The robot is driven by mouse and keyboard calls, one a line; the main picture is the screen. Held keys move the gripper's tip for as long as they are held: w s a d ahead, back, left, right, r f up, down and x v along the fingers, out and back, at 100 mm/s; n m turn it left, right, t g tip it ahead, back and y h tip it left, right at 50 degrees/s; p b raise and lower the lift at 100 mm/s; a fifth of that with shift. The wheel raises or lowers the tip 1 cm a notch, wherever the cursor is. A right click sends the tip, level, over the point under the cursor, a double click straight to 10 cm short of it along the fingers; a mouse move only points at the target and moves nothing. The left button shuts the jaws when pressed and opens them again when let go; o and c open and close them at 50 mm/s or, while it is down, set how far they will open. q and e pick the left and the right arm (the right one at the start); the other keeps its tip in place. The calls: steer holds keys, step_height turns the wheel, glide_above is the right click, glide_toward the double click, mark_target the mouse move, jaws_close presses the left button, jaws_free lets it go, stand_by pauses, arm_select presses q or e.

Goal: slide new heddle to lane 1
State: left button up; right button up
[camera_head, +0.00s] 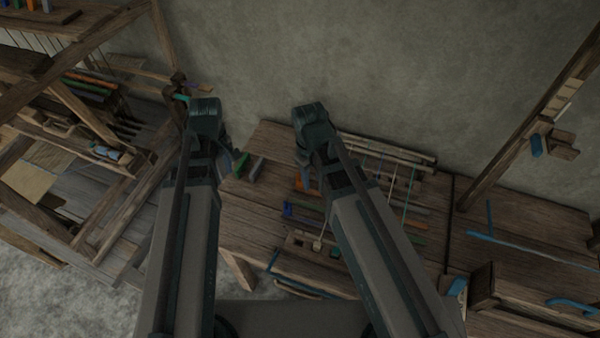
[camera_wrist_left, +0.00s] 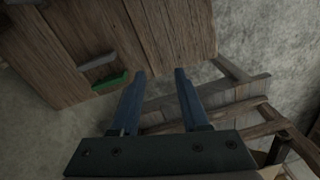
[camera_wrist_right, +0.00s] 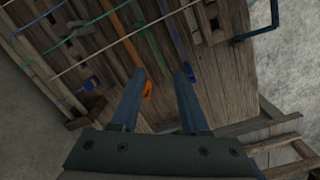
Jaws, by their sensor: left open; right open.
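Several coloured bars, orange (camera_wrist_right: 147,89), blue (camera_wrist_right: 188,71) and green (camera_wrist_right: 156,47), lie side by side on a small wooden frame on the table. I cannot tell which is the new heddle or which slot is lane 1. My right gripper (camera_wrist_right: 160,78) is open above their ends; the orange end shows between its fingertips, with no visible grip. My left gripper (camera_wrist_left: 160,72) is open and empty near the table's left edge. A green piece (camera_wrist_left: 110,81) and a grey piece (camera_wrist_left: 98,62) lie there; the green piece also shows in the head view (camera_head: 241,165).
Pale strings (camera_wrist_right: 130,38) cross above the bars. A large wooden loom (camera_head: 95,200) stands at the left. The wooden table (camera_head: 245,212) has a post and blue strips (camera_head: 525,246) at its right. A wall (camera_head: 380,60) stands behind.

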mark_target(300, 181)
arm_select(q)
steer(key=s+d+r+m, duration=0.1)
steer(key=s+d+m, duration=0.3)
steer(key=d+m, duration=0.3)
steer(key=s+d+r+m+p, duration=0.1)
steer(key=s+d+m, duration=0.3)
steer(key=d+m, duration=0.3)
steer(key=shift+d+m+y+p, duration=0.3)
steer(key=shift+d+m+y, duration=0.1)
steer(key=shift+d, duration=0.4)
arm_select(e)
steer(key=w+a+r+n, duration=0.2)
steer(key=w+n, duration=0.4)
steer(key=w, duration=0.3)
steer(key=shift+a+y, duration=0.4)
steer(key=shift+a, duration=0.35)
arm_select(q)
steer(key=shift+s, duration=0.1)
arm_select(e)
steer(key=shift+f, duration=0.15)
arm_select(q)
step_height(300, 181, down, 14)
steer(key=b, duration=1.4)
steer(key=shift+r, duration=0.2)
arm_select(e)
step_height(300, 181, down, 14)
steer(key=shift+r, duration=0.2)
jaws_close()
steer(key=shift+s, duration=0.1)
